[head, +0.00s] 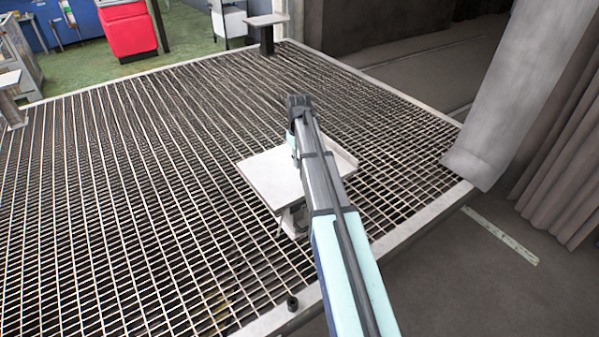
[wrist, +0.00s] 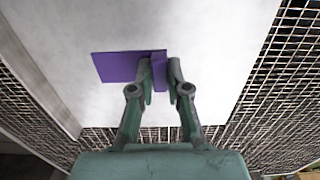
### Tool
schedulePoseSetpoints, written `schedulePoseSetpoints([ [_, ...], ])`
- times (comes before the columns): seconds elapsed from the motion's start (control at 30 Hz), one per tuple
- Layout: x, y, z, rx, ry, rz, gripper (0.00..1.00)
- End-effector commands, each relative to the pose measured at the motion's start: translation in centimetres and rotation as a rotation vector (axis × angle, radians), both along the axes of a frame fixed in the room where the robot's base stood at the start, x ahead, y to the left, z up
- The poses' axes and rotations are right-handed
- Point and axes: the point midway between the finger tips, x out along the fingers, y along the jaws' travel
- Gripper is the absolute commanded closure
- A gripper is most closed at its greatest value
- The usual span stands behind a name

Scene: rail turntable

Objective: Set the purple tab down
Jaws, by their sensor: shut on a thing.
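The purple tab (wrist: 118,66) shows in the wrist view as a flat purple plate with a thicker upright part at its right end. My gripper (wrist: 160,75) is shut on that upright part, one finger on each side. The tab is over a pale grey-white platform (wrist: 215,60); I cannot tell whether it touches the surface. In the head view the platform (head: 265,178) is a small pale table standing on the grating, and my arm reaches across it. The tab and fingertips are hidden there behind my arm.
A metal grating (head: 130,190) surrounds the platform. Another small pale stand (head: 265,20) is at the far edge, and one (head: 8,80) at the far left. A red cabinet (head: 127,30) stands beyond the grating.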

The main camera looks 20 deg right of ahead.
Motion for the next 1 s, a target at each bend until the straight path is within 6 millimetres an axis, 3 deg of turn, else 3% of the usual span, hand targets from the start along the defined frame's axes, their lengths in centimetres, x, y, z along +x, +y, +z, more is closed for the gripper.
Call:
schedulePoseSetpoints([
  [0.27, 0.0, 0.0, -1.9, 0.0, 0.0, 0.0, 1.0],
  [0.6, 0.0, 0.0, -5.7, 0.0, 0.0, 0.0, 1.0],
  [0.97, 0.0, 0.0, -6.1, 0.0, 0.0, 0.0, 1.0],
  [1.0, 0.0, 0.0, -6.1, 0.0, 0.0, 0.0, 0.77],
])
